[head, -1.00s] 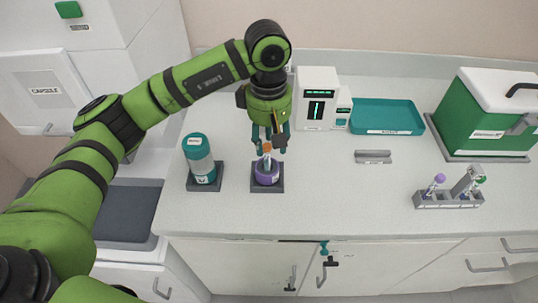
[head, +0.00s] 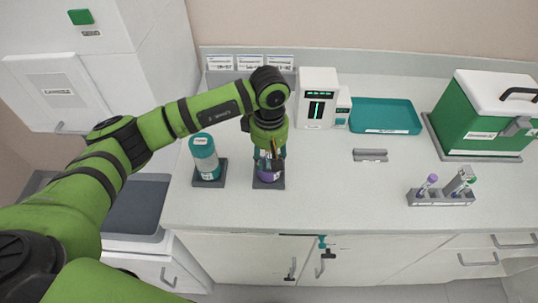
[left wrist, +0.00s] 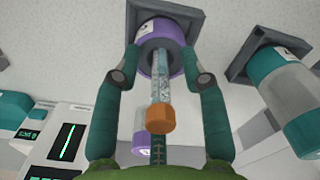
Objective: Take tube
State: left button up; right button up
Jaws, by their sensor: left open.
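A clear tube (left wrist: 160,88) with an orange cap (left wrist: 160,117) stands in a round purple holder (left wrist: 149,32) on a dark square base. The holder also shows in the head view (head: 269,174), where my gripper hides most of the tube. My left gripper (head: 268,155) points down just over the holder. In the left wrist view its two teal fingers (left wrist: 161,79) are open, one on each side of the tube, with gaps visible between them and it. My right gripper is not in view.
A teal-capped bottle (head: 204,155) on a dark base stands just left of the holder. A white device (head: 317,98) and teal tray (head: 385,116) are behind. A grey rack (head: 440,198) with tubes and a green box (head: 482,115) are at right. The counter between is mostly clear.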

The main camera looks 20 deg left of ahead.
pick_arm(q)
grip_shut()
jog(key=shift+r, duration=0.15)
